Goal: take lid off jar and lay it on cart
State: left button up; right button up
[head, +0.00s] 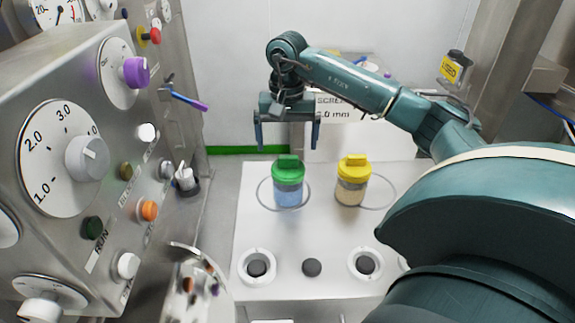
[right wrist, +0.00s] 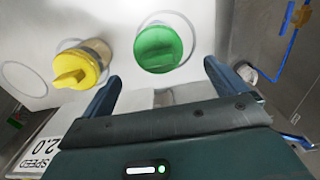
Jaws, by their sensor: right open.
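A jar with a green lid (head: 288,166) and a blue body (head: 288,194) stands upright inside a marked ring on the white cart top (head: 325,230). A second jar with a yellow lid (head: 354,165) and tan contents (head: 350,191) stands to its right. Both lids are on their jars. My right gripper (head: 287,146) is open and empty, above and behind the green-lidded jar. In the right wrist view the green lid (right wrist: 159,48) shows ahead, between the two fingers, and the yellow lid (right wrist: 76,69) lies left of them. My left gripper is not in view.
A steel control panel (head: 80,130) with dials and knobs fills the left side. White ring fittings (head: 257,265) and a dark knob (head: 311,267) sit along the cart's front. A yellow-labelled container (head: 455,68) stands at the upper right.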

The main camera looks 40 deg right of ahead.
aim_at(288, 157)
jog(key=f, duration=0.2)
jog(key=f+p, duration=0.1)
jog(key=f, duration=0.2)
jog(key=shift+s+f, duration=0.2)
jog(key=shift+f, duration=0.1)
jog(key=shift+c, duration=0.3)
jog(key=c, duration=1)
